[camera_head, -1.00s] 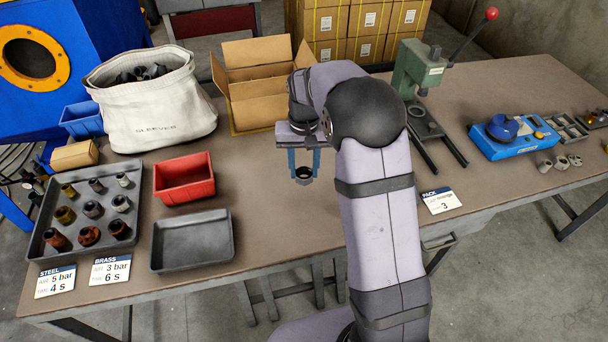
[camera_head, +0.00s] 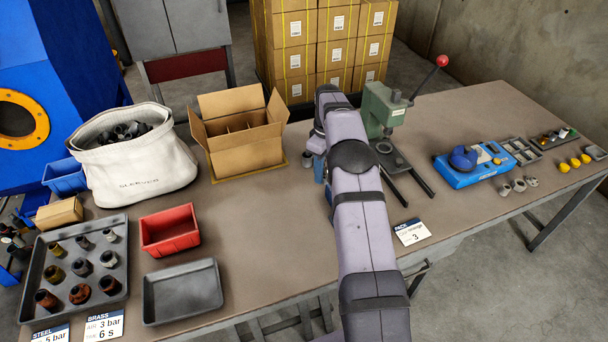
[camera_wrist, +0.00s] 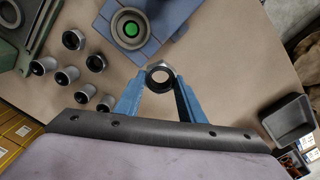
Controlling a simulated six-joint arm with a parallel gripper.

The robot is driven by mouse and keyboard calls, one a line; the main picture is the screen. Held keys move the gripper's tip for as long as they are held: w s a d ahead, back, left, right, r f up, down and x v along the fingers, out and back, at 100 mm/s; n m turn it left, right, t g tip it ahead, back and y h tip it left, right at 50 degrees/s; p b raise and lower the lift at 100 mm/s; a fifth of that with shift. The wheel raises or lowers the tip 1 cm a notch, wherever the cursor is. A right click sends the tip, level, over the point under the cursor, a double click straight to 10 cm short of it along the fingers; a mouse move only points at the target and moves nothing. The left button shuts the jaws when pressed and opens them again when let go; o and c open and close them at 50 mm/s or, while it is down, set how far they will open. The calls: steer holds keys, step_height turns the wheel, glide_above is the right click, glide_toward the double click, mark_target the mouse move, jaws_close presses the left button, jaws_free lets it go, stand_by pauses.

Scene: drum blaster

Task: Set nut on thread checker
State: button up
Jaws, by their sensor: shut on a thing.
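In the wrist view my gripper (camera_wrist: 160,88), with blue fingers, is shut on a grey hexagonal nut (camera_wrist: 160,76). The nut's open bore faces the camera. Above it in that view is a blue block with a grey ring and a green centre, which looks like the thread checker (camera_wrist: 131,29). The nut is apart from the ring in the picture; its height above the block cannot be told. In the head view my arm hides the nut and this block, and only a bit of blue, perhaps a finger, shows beside the arm.
Several grey sleeves (camera_wrist: 73,40) stand left of the gripper in the wrist view, near the green press (camera_head: 384,108). An open carton (camera_head: 240,150), red bin (camera_head: 169,243) and empty grey tray (camera_head: 182,315) are left of my arm. A blue device (camera_head: 455,178) stands right.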

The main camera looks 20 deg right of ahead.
steer(key=s+d+n+p, duration=0.1)
steer(key=d+n+p, duration=0.2)
steer(key=d+n, duration=0.2)
steer(key=d, duration=0.3)
steer(key=shift+s+d+r, duration=0.15)
steer(key=shift+d+r, duration=0.2)
steer(key=shift+d, duration=0.05)
steer(key=shift+f, duration=0.2)
steer(key=shift+f+b, duration=2.2)
steer(key=shift+f, duration=0.5)
steer(key=shift+f+b, duration=0.55)
steer(key=shift+b, duration=0.35)
steer(key=o, duration=0.9)
